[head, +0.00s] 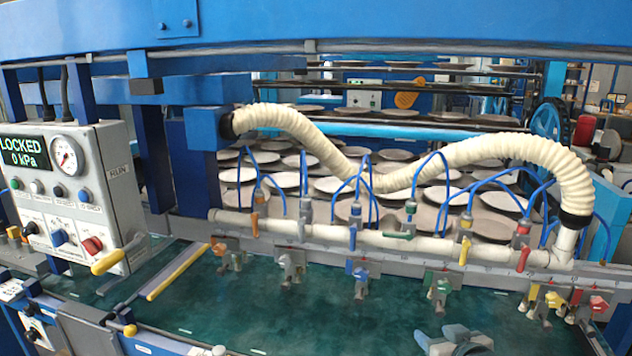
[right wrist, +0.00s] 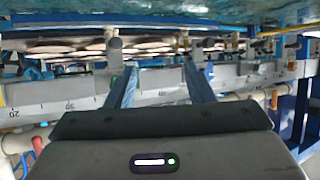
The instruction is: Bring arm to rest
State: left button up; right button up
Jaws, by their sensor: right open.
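My right gripper (head: 452,341) shows at the bottom edge of the head view, to the right of the middle, over the green bed. In the right wrist view its two blue-grey fingers (right wrist: 160,84) stand well apart with nothing between them. The grey rail with a printed scale (right wrist: 60,104) shows beyond and beside the fingers. I cannot tell how far the fingertips are from it. My left gripper is in neither view.
A control box (head: 70,190) reading "LOCKED 0 kPa" stands at left. A cream pipe (head: 340,236) with coloured valves and a ribbed hose (head: 470,155) crosses the machine. Clamps (head: 362,280) line the green bed (head: 240,310). Plates (head: 480,222) lie on racks behind.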

jog(key=s+d+f+g+h, duration=0.1)
jog(key=s+f+g, duration=0.2)
jog(key=s+f, duration=0.55)
jog(key=s+d+f+g+h, duration=0.1)
jog(key=s+f+g, duration=0.25)
jog(key=s, duration=0.95)
jog(key=s+f+g+h, duration=0.1)
jog(key=s+f+g, duration=0.2)
jog(key=s+f, duration=0.55)
notch_tip(320, 180, down, 27)
jog(key=s+d+m, duration=0.1)
jog(key=d, duration=0.2)
jog(key=s+d+f+g, duration=0.1)
jog(key=s+f+g, duration=0.1)
jog(key=s+f, duration=1.7)
jog(key=shift+s+d+f+y, duration=0.2)
jog(key=shift+f+y, duration=0.1)
jog(key=shift+f, duration=0.65)
jog(key=shift+a, duration=0.1)
